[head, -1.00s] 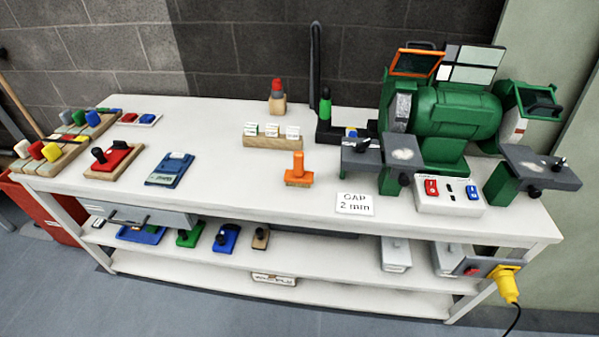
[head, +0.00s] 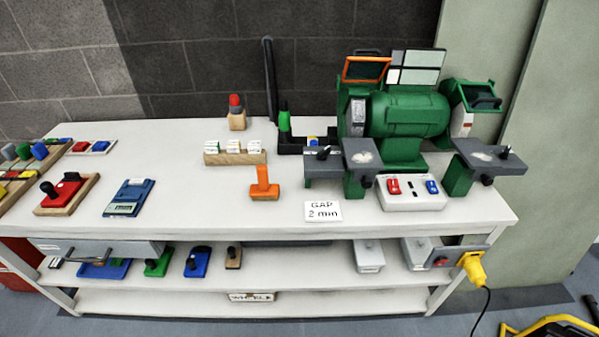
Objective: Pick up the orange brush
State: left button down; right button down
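The orange brush (head: 264,185) stands on the white table top (head: 230,210), a little left of the table's middle, with its handle pointing up and its wide base on the table. Nothing covers it. Neither of my grippers shows in the head view.
A wooden block with white pieces (head: 235,158) stands behind the brush. A "GAP 2 min" card (head: 323,211) lies to its right, before the green bench grinder (head: 408,118). A blue device (head: 130,198) lies left. The table between is clear. A drawer (head: 100,250) and lower shelf (head: 320,262) sit below.

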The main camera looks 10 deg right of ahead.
aim_at(264, 191)
jog(key=k, duration=0.5)
jog(key=u, duration=1.1)
jog(key=i, duration=1.1)
jog(key=z, duration=2.55)
